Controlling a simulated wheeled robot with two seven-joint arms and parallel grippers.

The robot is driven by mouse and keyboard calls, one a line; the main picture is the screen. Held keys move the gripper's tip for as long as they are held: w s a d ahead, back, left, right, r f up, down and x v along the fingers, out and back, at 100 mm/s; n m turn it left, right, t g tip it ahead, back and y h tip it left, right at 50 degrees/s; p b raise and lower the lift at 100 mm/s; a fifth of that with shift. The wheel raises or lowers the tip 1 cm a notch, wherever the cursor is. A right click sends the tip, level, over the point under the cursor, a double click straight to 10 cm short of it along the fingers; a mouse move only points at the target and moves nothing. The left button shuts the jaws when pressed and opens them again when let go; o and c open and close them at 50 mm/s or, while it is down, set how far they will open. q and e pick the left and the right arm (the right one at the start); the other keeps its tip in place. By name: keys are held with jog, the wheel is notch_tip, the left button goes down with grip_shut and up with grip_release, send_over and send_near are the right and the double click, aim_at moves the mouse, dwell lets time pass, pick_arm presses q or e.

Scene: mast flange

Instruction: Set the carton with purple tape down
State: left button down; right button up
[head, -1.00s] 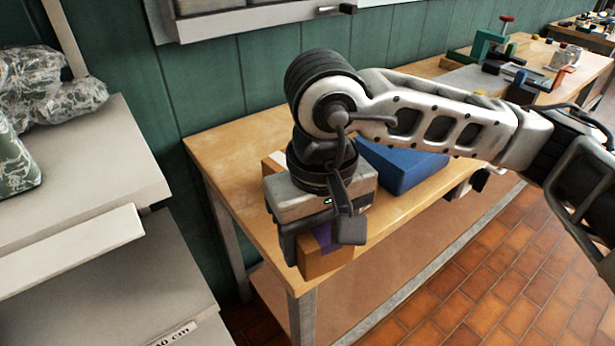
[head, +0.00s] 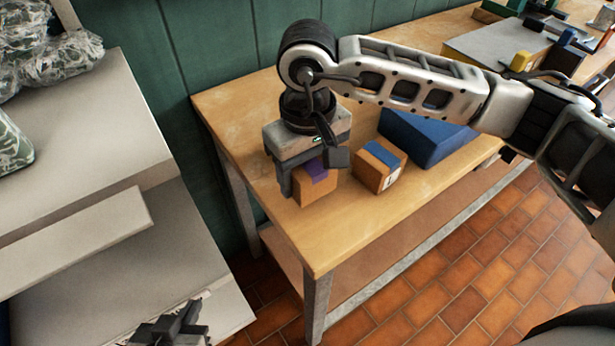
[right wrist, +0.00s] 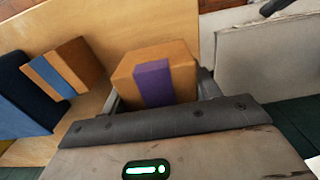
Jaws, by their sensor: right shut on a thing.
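The carton with purple tape (head: 319,188) is a small brown box at the left end of the wooden workbench (head: 350,225). My right gripper (head: 304,180) is shut on it from above, with a finger on either side. The right wrist view shows the carton (right wrist: 180,75) between the fingers, its purple stripe facing me. The carton looks upright and at or very near the bench top; I cannot tell whether it touches. My left gripper (head: 175,328) shows only partly at the bottom left, by the grey shelf, and its jaws are unclear.
A carton with blue tape (head: 373,177) stands just right of the held one, with a small gap. A dark blue bin (head: 430,140) lies behind it. The grey shelf unit (head: 80,130) with wrapped bundles stands left. Bare bench lies in front, up to its edge.

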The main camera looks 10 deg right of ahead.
jog(key=shift+w+f, duration=0.25)
jog(key=f, duration=0.1)
jog(key=f+p, duration=0.1)
jog(key=f, duration=0.1)
jog(key=shift+w+d, duration=0.1)
jog(key=shift+w, duration=0.2)
jog(key=shift+f, duration=0.65)
jog(key=o, duration=1.1)
jog(key=shift+r, duration=0.1)
